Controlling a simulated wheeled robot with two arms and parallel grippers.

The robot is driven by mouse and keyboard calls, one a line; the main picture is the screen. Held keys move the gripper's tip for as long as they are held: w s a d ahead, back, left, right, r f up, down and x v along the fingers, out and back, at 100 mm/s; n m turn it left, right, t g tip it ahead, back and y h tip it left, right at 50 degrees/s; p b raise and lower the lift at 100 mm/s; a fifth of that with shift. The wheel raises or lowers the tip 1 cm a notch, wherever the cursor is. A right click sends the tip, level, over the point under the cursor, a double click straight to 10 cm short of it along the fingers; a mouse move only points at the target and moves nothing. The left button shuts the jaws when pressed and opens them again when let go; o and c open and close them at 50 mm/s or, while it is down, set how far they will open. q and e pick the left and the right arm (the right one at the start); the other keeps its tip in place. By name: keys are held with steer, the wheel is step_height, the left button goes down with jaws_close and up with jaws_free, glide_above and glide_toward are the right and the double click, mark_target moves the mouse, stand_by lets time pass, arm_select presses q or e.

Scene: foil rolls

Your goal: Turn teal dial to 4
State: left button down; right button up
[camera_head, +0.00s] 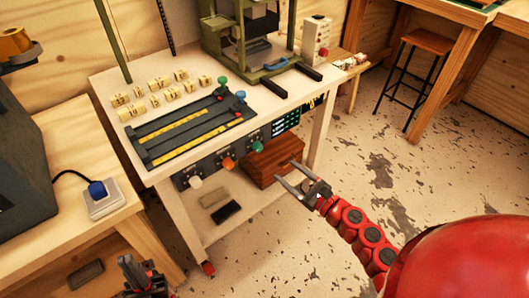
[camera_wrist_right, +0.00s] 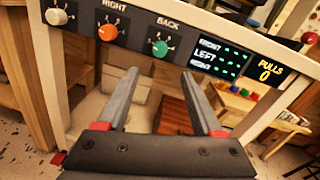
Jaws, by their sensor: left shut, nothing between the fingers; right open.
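The teal dial (camera_head: 257,147) is on the front panel of the white workbench, right of the orange dial. It also shows in the right wrist view (camera_wrist_right: 160,48), under the label BACK, with small marks around it too blurred to read. My right gripper (camera_head: 285,171) is open and empty in front of the panel, below and right of the teal dial. In the right wrist view the teal dial appears just beyond and above the gap between the fingers (camera_wrist_right: 159,74), apart from them. My left gripper (camera_head: 142,278) is shut and empty low at the bottom left, away from the panel.
An orange dial (camera_wrist_right: 107,29) and a white dial (camera_wrist_right: 56,16) share the panel. A display (camera_wrist_right: 221,58) and a PULLS 0 readout (camera_wrist_right: 266,73) are on the right. A brown box (camera_head: 273,161) sits on the lower shelf. The floor to the right is open.

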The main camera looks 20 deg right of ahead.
mark_target(260, 149)
steer(key=x, duration=1)
steer(key=shift+w+r+p, duration=0.1)
steer(key=shift+p, duration=0.3)
steer(key=shift+w+a, duration=0.25)
steer(key=shift+w, duration=0.35)
jaws_close()
